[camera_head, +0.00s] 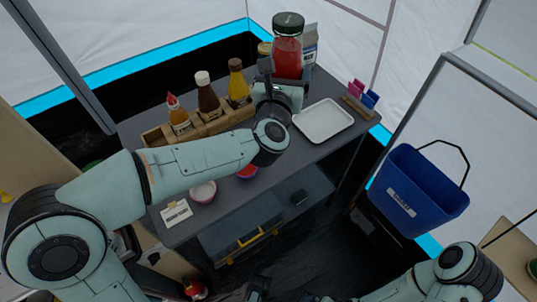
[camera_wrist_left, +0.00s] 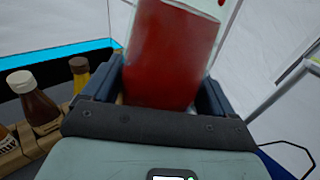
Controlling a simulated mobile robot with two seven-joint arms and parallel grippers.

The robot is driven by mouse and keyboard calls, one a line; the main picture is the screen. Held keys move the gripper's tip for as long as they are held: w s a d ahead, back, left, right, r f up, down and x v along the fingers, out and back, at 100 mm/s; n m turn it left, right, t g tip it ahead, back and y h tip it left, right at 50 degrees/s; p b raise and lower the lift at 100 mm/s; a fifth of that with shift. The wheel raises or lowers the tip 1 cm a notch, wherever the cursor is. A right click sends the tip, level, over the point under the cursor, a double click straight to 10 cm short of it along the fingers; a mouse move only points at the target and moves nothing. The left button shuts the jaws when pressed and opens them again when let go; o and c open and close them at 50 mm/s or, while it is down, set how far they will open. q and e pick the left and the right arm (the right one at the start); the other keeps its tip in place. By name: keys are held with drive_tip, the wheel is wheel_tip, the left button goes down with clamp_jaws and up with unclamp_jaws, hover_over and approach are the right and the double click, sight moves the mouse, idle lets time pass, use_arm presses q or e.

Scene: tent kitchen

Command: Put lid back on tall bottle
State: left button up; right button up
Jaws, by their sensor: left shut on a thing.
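A tall glass bottle with red contents (camera_head: 288,58) stands out at the back of the grey table, roughly upright. A black lid (camera_head: 288,23) shows at its top; I cannot tell whether it is fully seated. My left gripper (camera_head: 267,68) is at the bottle and shut on it. In the left wrist view the red bottle (camera_wrist_left: 172,58) sits between the two dark fingers, and its top is cut off by the picture edge. My right arm comes in at the lower right; dark parts at the bottom edge may be its gripper, too cut off to read.
Several sauce bottles (camera_head: 207,95) stand in a wooden rack (camera_head: 215,125) left of my left gripper. A carton (camera_head: 309,46) is close behind the red bottle. A white tray (camera_head: 323,120) lies empty to the right. A blue bin (camera_head: 415,190) hangs beyond the table's right side.

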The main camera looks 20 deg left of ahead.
use_arm(q)
drive_tip(key=shift+s+a+r, duration=0.2)
drive_tip(key=shift+a+r, duration=0.1)
drive_tip(key=shift+r, duration=0.2)
use_arm(e)
drive_tip(key=shift+f, duration=0.1)
use_arm(q)
wheel_tip(320, 180, down, 16)
drive_tip(key=b, duration=0.3)
use_arm(e)
drive_tip(key=shift+t+h, duration=0.3)
drive_tip(key=shift+t, duration=0.3)
drive_tip(key=w+f, duration=0.1)
drive_tip(key=w+d+f, duration=0.1)
drive_tip(key=w+f, duration=0.2)
drive_tip(key=shift+d, duration=0.25)
use_arm(q)
drive_tip(key=shift+w, duration=0.1)
wheel_tip(320, 180, down, 4)
drive_tip(key=shift+b, duration=0.65)
use_arm(e)
drive_tip(key=shift+w+d+f+t, duration=0.3)
drive_tip(key=shift+w+f, duration=0.1)
drive_tip(key=shift+w, duration=0.2)
use_arm(q)
drive_tip(key=shift+f, duration=0.15)
use_arm(e)
drive_tip(key=shift+w+d+f, duration=0.15)
drive_tip(key=shift+w+f, duration=0.15)
